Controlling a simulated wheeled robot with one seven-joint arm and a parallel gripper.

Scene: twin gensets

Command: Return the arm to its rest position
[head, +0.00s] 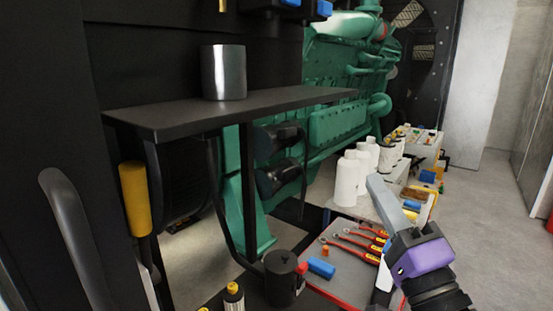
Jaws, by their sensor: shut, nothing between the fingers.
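My arm reaches in from the lower right of the head view, with a black and purple wrist. My gripper (376,188) is at its end, a grey piece pointing up and to the left. It is shut with nothing held. In the picture it overlaps the bench with the tools and stands just right of the white bottles (348,178). Its far side is hidden.
A grey tray (343,264) holds red-handled tools (352,249) and a blue cylinder (321,267). A black shelf (215,107) carries a metal cylinder (223,73). A green genset (338,125) stands behind. Grey floor (487,215) is clear at right.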

